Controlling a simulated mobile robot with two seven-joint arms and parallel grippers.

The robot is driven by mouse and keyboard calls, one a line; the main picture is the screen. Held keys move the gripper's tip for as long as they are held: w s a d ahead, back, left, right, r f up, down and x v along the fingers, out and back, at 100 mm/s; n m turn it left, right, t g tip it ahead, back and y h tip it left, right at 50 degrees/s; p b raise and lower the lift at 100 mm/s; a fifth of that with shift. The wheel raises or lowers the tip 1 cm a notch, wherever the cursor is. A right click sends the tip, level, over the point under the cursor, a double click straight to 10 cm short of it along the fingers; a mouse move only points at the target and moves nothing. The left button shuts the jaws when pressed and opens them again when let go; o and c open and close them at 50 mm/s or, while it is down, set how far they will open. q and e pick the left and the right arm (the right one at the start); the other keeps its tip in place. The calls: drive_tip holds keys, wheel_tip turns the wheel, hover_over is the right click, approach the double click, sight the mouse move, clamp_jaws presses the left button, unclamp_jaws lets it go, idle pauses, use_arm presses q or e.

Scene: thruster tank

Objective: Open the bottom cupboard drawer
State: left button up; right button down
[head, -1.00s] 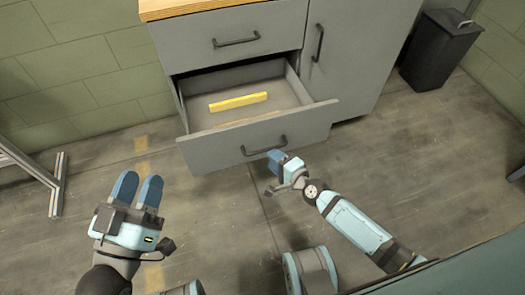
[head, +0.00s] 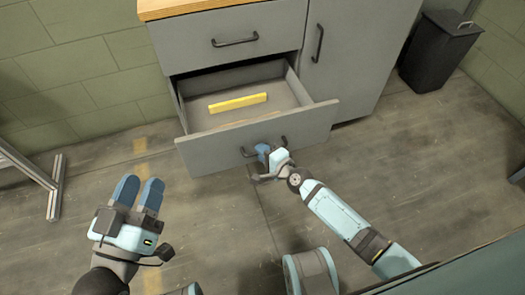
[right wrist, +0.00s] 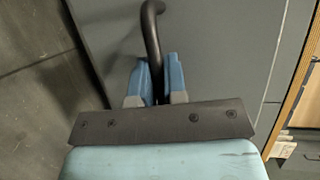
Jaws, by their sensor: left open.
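The bottom drawer (head: 205,152) of the grey cupboard is pulled out, its front standing well clear of the cabinet. Its dark bar handle (head: 284,140) is partly hidden by my right gripper (head: 262,150), which is at the handle's middle. In the right wrist view, the handle (right wrist: 153,25) runs down between the two blue fingers of the right gripper (right wrist: 159,80). They look closed on it. My left gripper (head: 138,190) is open and empty, left of and nearer than the drawer, above the floor.
A yellow bar (head: 238,103) lies inside the drawer. An upper drawer (head: 225,35) and a side door (head: 350,50) are shut. A dark bin (head: 436,52) stands at right, a metal stand leg (head: 55,185) at left. The floor before the drawer is clear.

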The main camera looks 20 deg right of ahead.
drive_tip(key=w+b, duration=0.1)
drive_tip(key=w, duration=0.4)
drive_tip(key=shift+w+a, duration=0.1)
drive_tip(key=shift+w, duration=0.3)
drive_tip(key=c, duration=1.2)
unclamp_jaws()
use_arm(q)
drive_tip(key=shift+w+f+g, duration=0.15)
drive_tip(key=shift+f+g, duration=0.25)
drive_tip(key=shift+f, duration=0.5)
use_arm(e)
drive_tip(key=shift+s, duration=0.1)
drive_tip(key=shift+s+d, duration=0.2)
drive_tip(key=shift+s, duration=0.1)
use_arm(q)
drive_tip(key=r+t+p, duration=0.1)
drive_tip(key=r+p, duration=0.1)
drive_tip(key=r, duration=0.1)
drive_tip(key=shift+a+p, duration=0.2)
drive_tip(key=shift+p, duration=0.1)
use_arm(e)
approach(259, 139)
drive_tip(key=shift+s+d+f, duration=0.6)
drive_tip(key=shift+d+f, duration=0.15)
use_arm(q)
drive_tip(key=shift+s, duration=0.2)
